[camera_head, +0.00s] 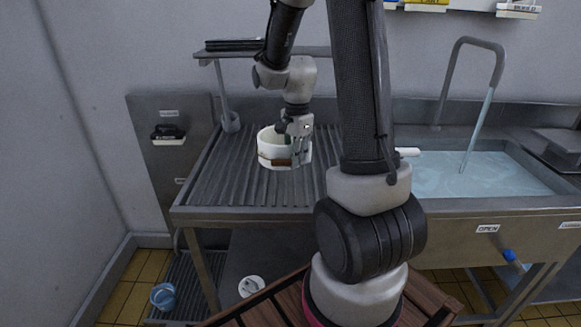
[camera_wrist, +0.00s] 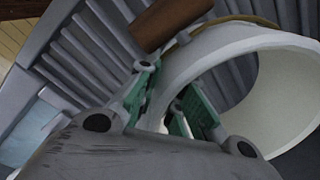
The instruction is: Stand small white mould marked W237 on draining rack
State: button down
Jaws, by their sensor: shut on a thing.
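The white mould (camera_head: 267,152) is a round, open ring with a thin brownish line around it. It is at the ribbed metal draining rack (camera_head: 222,175), left of the sink; I cannot tell whether it rests on the ribs or hangs just above. My gripper (camera_head: 293,148) points down at its right side and is shut on its wall. In the wrist view the green-padded fingers (camera_wrist: 168,103) are on either side of the mould's white rim (camera_wrist: 215,42), and its hollow inside shows at right. I cannot read any W237 mark.
The sink (camera_head: 475,178) at right holds water under a running tap (camera_head: 470,50). The rack's left side is clear. A blue bucket (camera_head: 163,296) stands below.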

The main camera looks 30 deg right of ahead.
aim_at(295, 180)
jog(key=shift+f, duration=2.25)
jog(key=shift+f, duration=0.15)
jog(key=c, duration=1.5)
grip_release()
jog(key=shift+c, duration=0.2)
